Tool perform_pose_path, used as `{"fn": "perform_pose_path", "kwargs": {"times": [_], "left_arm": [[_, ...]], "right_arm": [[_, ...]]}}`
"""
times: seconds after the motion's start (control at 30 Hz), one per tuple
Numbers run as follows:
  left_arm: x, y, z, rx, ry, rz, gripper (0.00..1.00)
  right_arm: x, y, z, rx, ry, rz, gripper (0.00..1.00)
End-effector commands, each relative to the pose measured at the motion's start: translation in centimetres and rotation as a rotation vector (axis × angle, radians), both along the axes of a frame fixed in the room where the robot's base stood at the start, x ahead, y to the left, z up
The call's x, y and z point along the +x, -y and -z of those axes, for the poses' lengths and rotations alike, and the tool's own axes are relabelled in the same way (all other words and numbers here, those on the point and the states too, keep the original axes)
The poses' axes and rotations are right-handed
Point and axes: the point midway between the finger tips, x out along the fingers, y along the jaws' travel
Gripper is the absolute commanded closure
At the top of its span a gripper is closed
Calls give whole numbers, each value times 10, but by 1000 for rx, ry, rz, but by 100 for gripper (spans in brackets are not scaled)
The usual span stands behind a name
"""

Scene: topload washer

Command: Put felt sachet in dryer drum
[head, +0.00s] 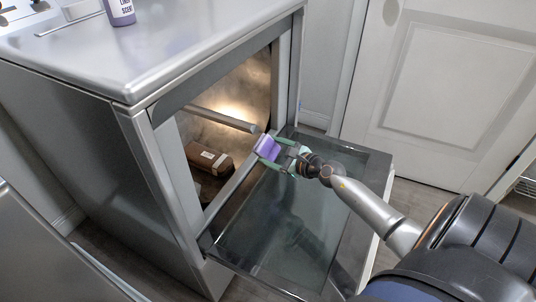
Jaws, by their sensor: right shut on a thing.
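My right gripper (279,152) is shut on a small purple felt sachet (266,147). It holds the sachet at the dryer's front opening, above the lowered glass door. The dryer drum (241,98) is open, and its inner wall is lit. A brown box-like item with a pale label (210,158) lies low inside the opening. The part of the sachet between the fingers is hidden. My left gripper is not in view.
The dryer door (290,225) is folded down in front of the opening. A purple bottle (120,10) stands on the dryer top (165,50). A white panelled door (455,95) is at the back right.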

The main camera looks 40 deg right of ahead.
Motion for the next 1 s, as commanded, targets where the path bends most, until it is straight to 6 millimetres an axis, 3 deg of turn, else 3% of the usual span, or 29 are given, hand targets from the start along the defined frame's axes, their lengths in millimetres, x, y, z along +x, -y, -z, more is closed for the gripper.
{"fn": "perform_pose_path", "kwargs": {"times": [0.27,1.0], "left_arm": [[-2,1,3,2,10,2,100],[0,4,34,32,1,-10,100]], "right_arm": [[15,-4,7,2,3,6,74],[94,-37,32,0,1,3,74]]}}
